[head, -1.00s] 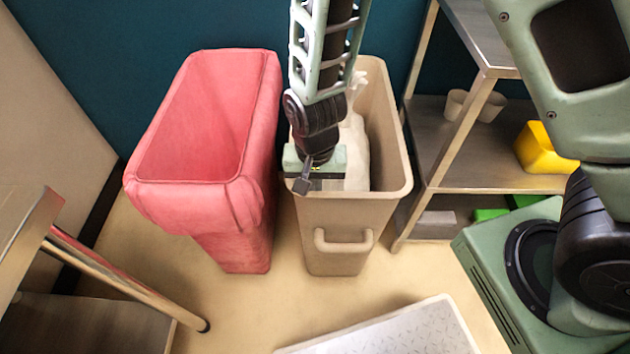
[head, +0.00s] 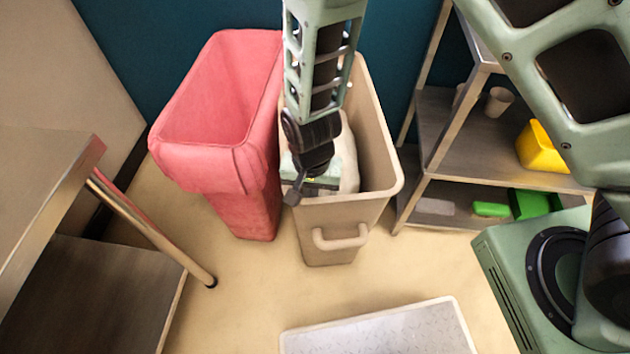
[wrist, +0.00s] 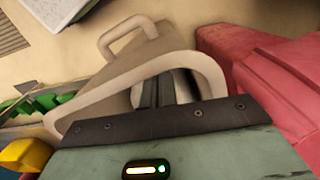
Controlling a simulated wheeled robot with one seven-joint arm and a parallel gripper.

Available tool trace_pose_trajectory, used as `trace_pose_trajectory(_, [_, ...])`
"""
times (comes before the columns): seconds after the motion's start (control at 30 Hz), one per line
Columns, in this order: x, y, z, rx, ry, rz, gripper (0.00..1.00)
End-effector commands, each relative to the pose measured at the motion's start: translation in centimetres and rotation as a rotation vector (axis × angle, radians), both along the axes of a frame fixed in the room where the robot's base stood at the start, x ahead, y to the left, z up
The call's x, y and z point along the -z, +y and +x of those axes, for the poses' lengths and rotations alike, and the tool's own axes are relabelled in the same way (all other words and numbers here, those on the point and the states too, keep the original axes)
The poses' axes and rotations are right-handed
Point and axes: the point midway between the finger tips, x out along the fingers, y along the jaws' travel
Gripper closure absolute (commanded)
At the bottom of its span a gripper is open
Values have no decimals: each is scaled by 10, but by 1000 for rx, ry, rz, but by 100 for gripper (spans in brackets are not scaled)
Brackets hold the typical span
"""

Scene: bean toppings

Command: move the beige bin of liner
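The beige bin (head: 335,238) stands upright on the floor in the middle of the head view, its handle facing me. A pale, bulging liner bag (head: 347,165) sits inside it, partly behind my gripper. In the wrist view, the fingers (wrist: 163,90) point down inside the bin's rim (wrist: 122,78). The fingers are dark and close together. I cannot tell whether any liner is between them.
A pink-red bin (head: 215,165) stands close on the left. A metal table (head: 60,185) is at the near left. On the right, a shelf (head: 460,160) holds cups, a yellow container (head: 540,148) and green items. A pale patterned platform (head: 385,330) lies in front; floor between is clear.

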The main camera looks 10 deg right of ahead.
Motion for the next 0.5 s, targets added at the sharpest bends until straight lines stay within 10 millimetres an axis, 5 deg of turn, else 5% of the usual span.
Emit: trace_pose_trajectory(0.5, [-1,19,-62,-5,7,-2,100])
